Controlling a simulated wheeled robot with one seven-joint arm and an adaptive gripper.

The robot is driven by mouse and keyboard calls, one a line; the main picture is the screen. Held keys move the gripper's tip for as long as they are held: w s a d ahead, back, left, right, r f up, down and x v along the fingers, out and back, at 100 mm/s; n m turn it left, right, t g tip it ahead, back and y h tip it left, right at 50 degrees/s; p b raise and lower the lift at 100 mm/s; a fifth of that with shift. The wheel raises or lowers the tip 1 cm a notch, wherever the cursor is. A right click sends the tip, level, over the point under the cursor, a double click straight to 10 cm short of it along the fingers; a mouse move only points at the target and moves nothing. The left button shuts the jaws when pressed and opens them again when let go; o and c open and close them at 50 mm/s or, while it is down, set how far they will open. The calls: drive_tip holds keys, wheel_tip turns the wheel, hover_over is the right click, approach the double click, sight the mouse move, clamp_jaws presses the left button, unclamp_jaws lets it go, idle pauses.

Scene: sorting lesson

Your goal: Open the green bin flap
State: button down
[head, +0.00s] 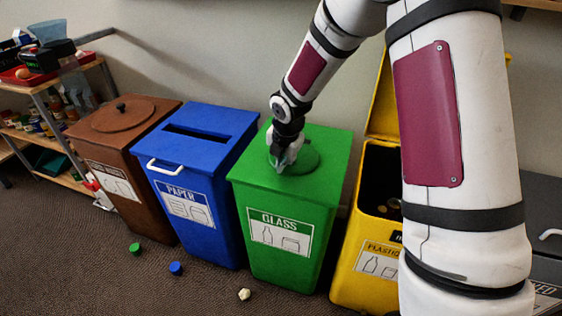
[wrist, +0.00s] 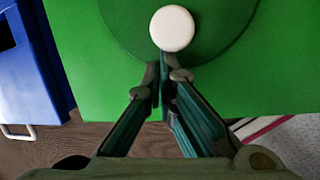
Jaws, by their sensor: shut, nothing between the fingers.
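The green bin (head: 254,188) stands between the blue and yellow bins, with a "GLASS" label on its front. Its round green flap (head: 308,160) lies flat in the top and looks closed. My gripper (head: 284,165) is over the flap and hides part of it. In the wrist view, the flap (wrist: 222,38) shows as a darker green disc with a white round knob (wrist: 172,28). My gripper's fingertips (wrist: 163,82) are together beside the knob, with nothing between them. I cannot tell whether they touch the flap or knob.
The blue paper bin (head: 209,149) stands close on the left, then a brown bin (head: 118,122). The yellow bin (head: 357,225) on the right has its lid up. Small loose pieces, one green (head: 135,249), one blue (head: 176,268) and one pale (head: 244,294), lie on the floor in front.

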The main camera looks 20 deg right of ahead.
drive_tip(key=shift+r+p, duration=0.35)
drive_tip(key=shift+p, duration=0.2)
